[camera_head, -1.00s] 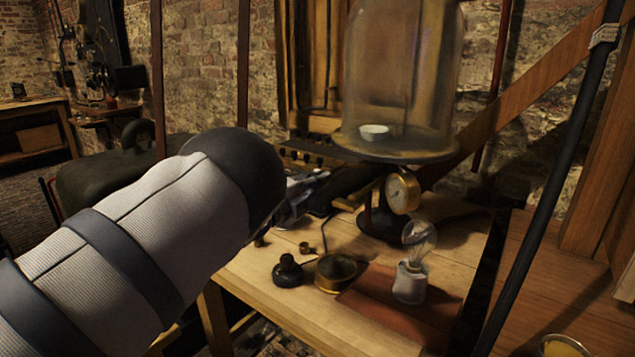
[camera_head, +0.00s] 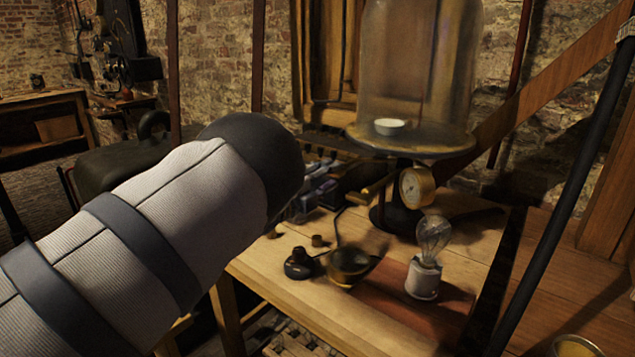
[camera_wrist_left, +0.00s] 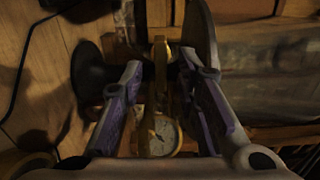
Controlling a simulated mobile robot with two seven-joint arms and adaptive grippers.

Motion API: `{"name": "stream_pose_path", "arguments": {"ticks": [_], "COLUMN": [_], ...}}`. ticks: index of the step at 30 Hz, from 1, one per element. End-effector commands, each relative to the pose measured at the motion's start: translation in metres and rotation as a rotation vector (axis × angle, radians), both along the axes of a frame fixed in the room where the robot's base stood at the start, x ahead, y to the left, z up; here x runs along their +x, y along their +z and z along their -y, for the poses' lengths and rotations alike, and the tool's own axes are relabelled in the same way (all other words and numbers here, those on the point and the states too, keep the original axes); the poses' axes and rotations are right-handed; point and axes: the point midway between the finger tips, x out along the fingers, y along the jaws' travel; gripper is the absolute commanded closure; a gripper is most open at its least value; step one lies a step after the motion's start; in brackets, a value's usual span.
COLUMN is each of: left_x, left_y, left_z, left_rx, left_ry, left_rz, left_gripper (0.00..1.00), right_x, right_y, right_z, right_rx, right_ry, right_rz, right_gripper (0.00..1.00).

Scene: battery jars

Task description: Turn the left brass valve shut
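A brass valve handle (camera_head: 374,190) sticks out to the left beside the round dial gauge (camera_head: 417,186), under the plate of the glass bell jar. In the left wrist view the brass part (camera_wrist_left: 160,65) stands between my gripper's fingers, above the gauge (camera_wrist_left: 158,136). My left gripper (camera_head: 322,185) is just left of the handle in the head view, partly hidden by my forearm. In the wrist view my left gripper (camera_wrist_left: 163,72) has its purple-padded fingers apart on both sides of the brass part; I cannot tell any contact. My right gripper is out of view.
The bell jar (camera_head: 418,70) rises above the valve, with a small white dish (camera_head: 389,126) inside. A glass bulb on a white base (camera_head: 423,279), a brass dish (camera_head: 350,266) and a black inkwell-like pot (camera_head: 299,264) stand in front on the wooden table (camera_head: 300,295).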

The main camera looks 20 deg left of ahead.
Motion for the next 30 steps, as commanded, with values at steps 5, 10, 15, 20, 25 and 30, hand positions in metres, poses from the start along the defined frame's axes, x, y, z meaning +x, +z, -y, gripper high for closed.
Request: {"name": "stream_pose_path", "arguments": {"ticks": [5, 10, 15, 20, 25, 30], "left_x": [-0.045, -0.083, -0.101, -0.103, -0.102, -0.102], "left_y": [0.000, 0.000, 0.000, 0.000, 0.000, 0.000], "left_z": [-0.017, -0.031, -0.037, -0.038, -0.038, -0.038], "left_rx": [0.000, 0.000, -0.001, 0.000, 0.000, 0.000], "left_ry": [0.005, 0.005, 0.002, 0.002, 0.002, 0.002], "left_rz": [-0.003, -0.003, 0.000, 0.000, 0.000, -0.001], "left_gripper": [0.71, 0.71, 0.71, 0.71, 0.71, 0.71], "right_x": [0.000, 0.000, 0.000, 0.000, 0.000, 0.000], "right_y": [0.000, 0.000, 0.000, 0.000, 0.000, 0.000], "right_z": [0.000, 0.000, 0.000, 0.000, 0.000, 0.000], "right_rx": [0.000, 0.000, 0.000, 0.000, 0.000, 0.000], "right_ry": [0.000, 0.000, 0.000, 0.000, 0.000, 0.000], "right_rz": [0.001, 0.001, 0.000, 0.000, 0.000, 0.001], "right_gripper": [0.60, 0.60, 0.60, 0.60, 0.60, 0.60]}}
